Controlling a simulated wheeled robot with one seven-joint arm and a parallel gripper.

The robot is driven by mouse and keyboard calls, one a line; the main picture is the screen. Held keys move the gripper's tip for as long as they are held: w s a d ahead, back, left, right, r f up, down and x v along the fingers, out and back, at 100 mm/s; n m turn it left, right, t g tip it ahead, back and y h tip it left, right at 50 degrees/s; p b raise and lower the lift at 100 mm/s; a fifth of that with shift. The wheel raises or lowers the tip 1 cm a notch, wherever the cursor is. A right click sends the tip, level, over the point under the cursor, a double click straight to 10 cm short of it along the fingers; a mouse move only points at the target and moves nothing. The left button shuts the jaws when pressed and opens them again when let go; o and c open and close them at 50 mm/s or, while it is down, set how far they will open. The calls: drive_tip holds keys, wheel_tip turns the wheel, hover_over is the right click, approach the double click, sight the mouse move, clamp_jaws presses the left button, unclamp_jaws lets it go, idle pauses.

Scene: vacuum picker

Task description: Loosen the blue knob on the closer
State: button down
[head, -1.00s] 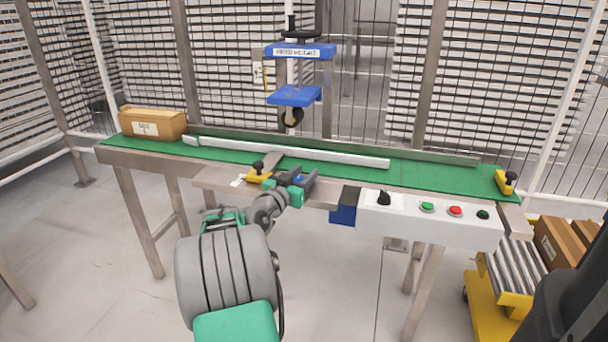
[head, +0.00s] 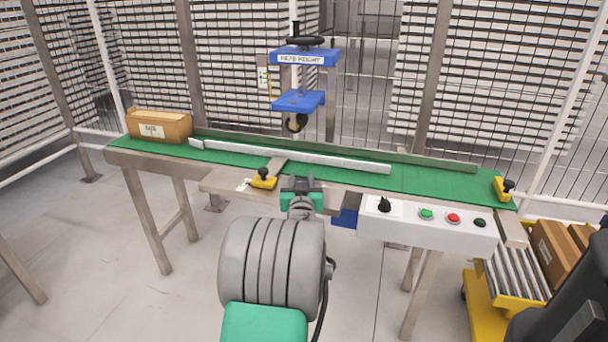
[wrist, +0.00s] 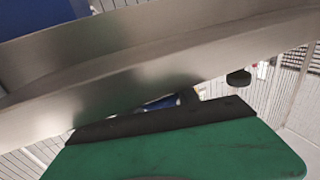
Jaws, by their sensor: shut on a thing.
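The closer is a conveyor table with a green belt (head: 430,178) and a blue head (head: 298,100) on a post marked HEAD HEIGHT. My gripper (head: 301,183) is at the table's front edge, just right of a yellow clamp with a black knob (head: 264,179). Its jaws are shut on the blue knob, which they mostly hide in the head view. In the wrist view a small piece of the blue knob (wrist: 161,103) shows behind my dark jaw, below a steel beam (wrist: 150,65). How far the knob is turned cannot be seen.
A white guide rail (head: 290,157) lies along the belt. A carton (head: 160,126) stands at the left end. A control panel (head: 430,225) with buttons is close to my gripper's right. Another yellow clamp (head: 503,188) is at the right end. Mesh fencing stands behind.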

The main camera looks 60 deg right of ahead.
drive_tip(key=f+n+t+y+b, duration=0.1)
drive_tip(key=t+b, duration=0.1)
drive_tip(key=shift+n+b, duration=0.3)
drive_tip(key=shift+b, duration=0.1)
drive_tip(key=t+y+b, duration=0.1)
drive_tip(key=n+t+b, duration=0.1)
drive_tip(key=b, duration=0.1)
drive_tip(key=shift+w+a+n+y, duration=0.1)
drive_tip(key=shift+w+n+y, duration=0.1)
drive_tip(key=shift+n+y, duration=0.15)
drive_tip(key=b, duration=0.1)
drive_tip(key=n+t+y+b, duration=0.1)
drive_tip(key=t+y+b, duration=0.1)
drive_tip(key=shift+w+a+r+n, duration=0.2)
drive_tip(key=shift+w+a+n, duration=0.05)
drive_tip(key=shift+n, duration=0.1)
drive_tip(key=shift+w+a+r+n+t+y+b, duration=0.1)
drive_tip(key=shift+n+t+y+b, duration=0.2)
drive_tip(key=shift+y+b, duration=0.1)
drive_tip(key=shift+w+a+r+n+t+y+b, duration=0.1)
drive_tip(key=shift+n+t+y+b, duration=0.15)
drive_tip(key=shift+t+y, duration=0.1)
drive_tip(key=c, duration=0.9)
unclamp_jaws()
drive_tip(key=p+v, duration=0.2)
drive_tip(key=v, duration=0.5)
drive_tip(key=shift+r, duration=0.2)
drive_tip(key=shift+s+a+f, duration=0.1)
drive_tip(key=shift+s+a, duration=0.1)
drive_tip(key=shift+s, duration=0.1)
